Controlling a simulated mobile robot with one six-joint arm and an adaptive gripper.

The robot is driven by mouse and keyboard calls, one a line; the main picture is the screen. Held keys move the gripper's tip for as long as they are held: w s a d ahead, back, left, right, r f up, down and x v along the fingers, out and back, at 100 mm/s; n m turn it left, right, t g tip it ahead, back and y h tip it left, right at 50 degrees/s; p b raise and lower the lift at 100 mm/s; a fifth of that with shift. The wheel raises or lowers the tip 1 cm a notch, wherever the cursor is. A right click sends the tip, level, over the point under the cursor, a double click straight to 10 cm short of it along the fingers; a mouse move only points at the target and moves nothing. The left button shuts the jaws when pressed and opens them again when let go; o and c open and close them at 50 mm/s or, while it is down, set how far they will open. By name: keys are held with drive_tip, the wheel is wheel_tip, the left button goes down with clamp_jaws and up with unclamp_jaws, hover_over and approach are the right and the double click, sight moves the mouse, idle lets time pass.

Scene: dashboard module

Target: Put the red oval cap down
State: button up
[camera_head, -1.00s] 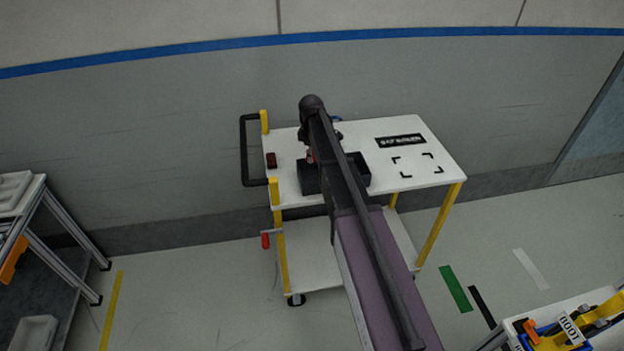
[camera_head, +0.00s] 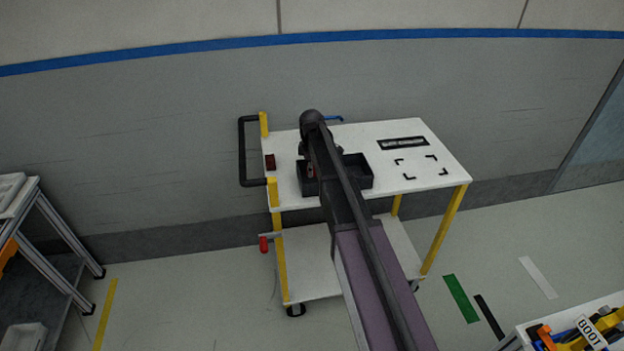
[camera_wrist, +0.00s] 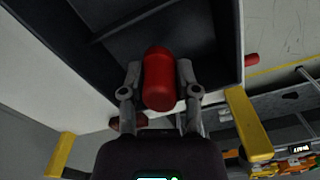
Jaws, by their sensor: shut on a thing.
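The red oval cap (camera_wrist: 159,80) is between the two fingers of my gripper (camera_wrist: 159,76), which is shut on it. In the wrist view, a black open tray (camera_wrist: 215,30) lies behind the cap. In the head view the black tray (camera_head: 358,176) sits on the white cart top (camera_head: 365,136). My arm covers part of the tray and most of the gripper. Only a small bit of red shows beside the arm, over the tray's left part. I cannot tell whether the cap touches the tray floor.
A dark red block (camera_head: 270,162) lies on the cart's left end, near the black handle (camera_head: 243,150). A black label (camera_head: 403,143) and corner marks (camera_head: 421,167) are on the right of the top. The marked area is empty.

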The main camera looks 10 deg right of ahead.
drive_tip(key=shift+f, duration=0.1)
drive_tip(key=shift+f+b, duration=1.8)
drive_tip(key=shift+b, duration=0.1)
drive_tip(key=shift+f, duration=0.15)
drive_tip(key=o, duration=0.9)
drive_tip(key=shift+o, duration=0.2)
wheel_tip(320, 180, up, 12)
drive_tip(key=p, duration=1.2)
drive_tip(key=shift+r, duration=0.2)
